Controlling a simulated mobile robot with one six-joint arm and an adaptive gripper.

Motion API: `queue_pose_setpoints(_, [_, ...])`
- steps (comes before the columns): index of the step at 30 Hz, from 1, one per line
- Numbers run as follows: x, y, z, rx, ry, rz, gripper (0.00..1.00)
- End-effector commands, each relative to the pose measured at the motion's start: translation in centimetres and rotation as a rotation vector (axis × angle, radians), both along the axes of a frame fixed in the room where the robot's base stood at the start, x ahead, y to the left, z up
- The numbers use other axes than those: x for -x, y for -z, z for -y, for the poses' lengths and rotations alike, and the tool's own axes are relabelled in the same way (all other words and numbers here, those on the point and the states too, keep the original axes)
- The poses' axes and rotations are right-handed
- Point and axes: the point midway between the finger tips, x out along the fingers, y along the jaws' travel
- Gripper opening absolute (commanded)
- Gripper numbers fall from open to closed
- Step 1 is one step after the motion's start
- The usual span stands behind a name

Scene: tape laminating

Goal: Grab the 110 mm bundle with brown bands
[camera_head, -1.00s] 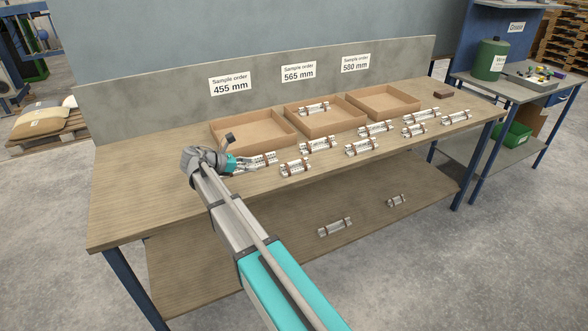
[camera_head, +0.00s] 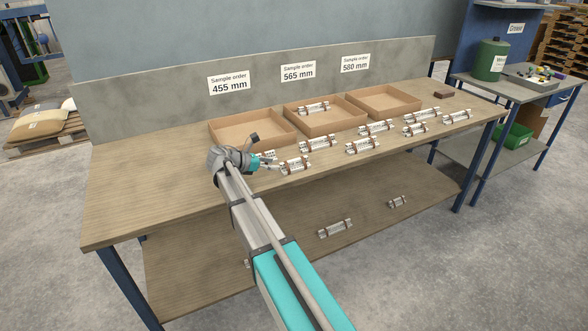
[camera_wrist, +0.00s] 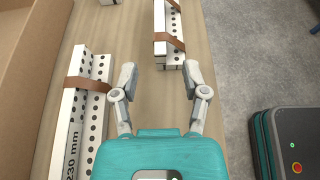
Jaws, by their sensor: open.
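My gripper (camera_head: 272,166) is just above the table's front part, left of a short white bundle (camera_head: 295,165) with brown bands. In the wrist view my gripper (camera_wrist: 161,82) is open and empty, its two fingers apart. That short bundle (camera_wrist: 168,48) lies ahead of the fingertips, not between them; its length mark cannot be read. A bundle marked 230 mm (camera_wrist: 78,128), with a brown band, lies left of the fingers. In the head view it is mostly hidden behind my gripper.
Several other banded bundles lie to the right on the table (camera_head: 150,195). Cardboard trays stand along the back: left (camera_head: 240,146), middle (camera_head: 293,130), right (camera_head: 366,118). A bundle (camera_head: 313,108) lies in the middle tray. The left part of the table is clear.

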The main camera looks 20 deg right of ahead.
Motion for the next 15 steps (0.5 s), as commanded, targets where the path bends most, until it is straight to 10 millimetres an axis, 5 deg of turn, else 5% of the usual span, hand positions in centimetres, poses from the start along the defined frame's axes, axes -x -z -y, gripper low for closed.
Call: queue_pose_setpoints(15, [0.0, 0.6, 1.3, 0.000, 0.001, 0.000, 0.58])
